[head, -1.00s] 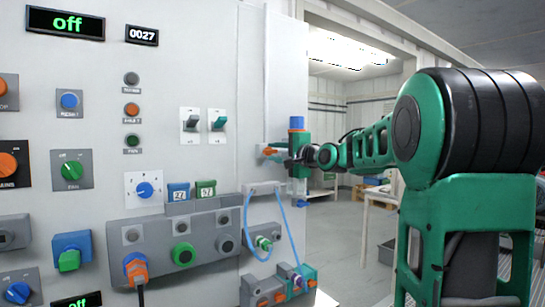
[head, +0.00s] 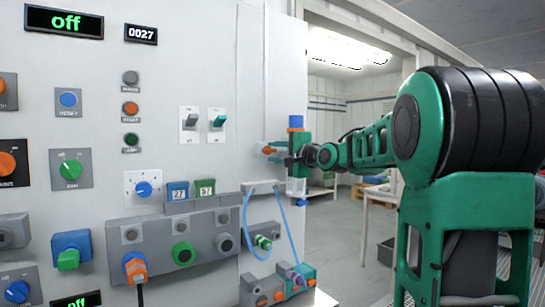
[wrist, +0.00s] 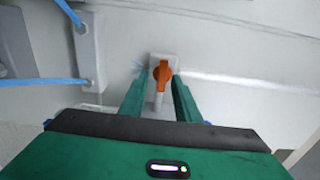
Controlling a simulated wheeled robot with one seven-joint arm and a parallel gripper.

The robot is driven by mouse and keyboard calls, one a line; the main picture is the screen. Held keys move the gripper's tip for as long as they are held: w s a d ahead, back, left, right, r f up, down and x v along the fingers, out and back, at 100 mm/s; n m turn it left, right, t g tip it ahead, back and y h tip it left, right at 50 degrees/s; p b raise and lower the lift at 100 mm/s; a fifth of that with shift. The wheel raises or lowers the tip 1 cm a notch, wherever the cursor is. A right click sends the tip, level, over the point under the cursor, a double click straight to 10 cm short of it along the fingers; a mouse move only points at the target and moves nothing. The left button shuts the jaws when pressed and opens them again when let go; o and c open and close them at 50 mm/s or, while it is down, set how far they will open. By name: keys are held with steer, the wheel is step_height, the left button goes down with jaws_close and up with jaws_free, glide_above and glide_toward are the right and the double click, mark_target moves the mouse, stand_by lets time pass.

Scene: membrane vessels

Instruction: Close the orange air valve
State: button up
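The orange air valve (wrist: 162,72) shows in the wrist view as an orange handle on a pale grey plate on the white wall, with a light stem below it. In the head view the orange valve (head: 268,150) is at the right part of the panel, small and partly covered by my gripper (head: 285,150). In the wrist view my gripper (wrist: 158,85) is open, with one green finger to each side of the handle and gaps between. I cannot tell exactly how far the fingertips reach past the handle.
Blue tubes (head: 290,235) loop from a grey block (head: 262,188) below the valve; they also show at the left of the wrist view (wrist: 40,81). Switches (head: 189,124) and knobs fill the panel to the left. Open floor (head: 345,235) lies to the right.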

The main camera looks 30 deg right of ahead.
steer(key=s, duration=1)
steer(key=shift+s+d, duration=0.2)
steer(key=shift+s, duration=0.1)
steer(key=s+a+f+n+g, duration=0.1)
steer(key=s+f+n+g, duration=0.15)
steer(key=f, duration=0.55)
steer(key=s+a+f+n+g+h, duration=0.1)
steer(key=s+f+g, duration=0.3)
steer(key=f, duration=0.4)
steer(key=s+a+f+n+g, duration=0.2)
steer(key=s+f+g, duration=0.15)
steer(key=f, duration=0.45)
steer(key=s+a+f+n+g, duration=0.1)
steer(key=s+f, duration=0.3)
steer(key=s, duration=0.4)
steer(key=s+a+f+n+g, duration=0.2)
steer(key=s+f+n+g, duration=0.1)
steer(key=s, duration=0.5)
steer(key=s+a+f+n+g, duration=0.1)
steer(key=s+f+n+g, duration=0.1)
steer(key=s+f+g, duration=0.2)
steer(key=s+f, duration=0.3)
steer(key=s, duration=0.1)
steer(key=shift+a+f+y, duration=0.15)
steer(key=shift+a+y, duration=0.15)
steer(key=shift+a, duration=0.1)
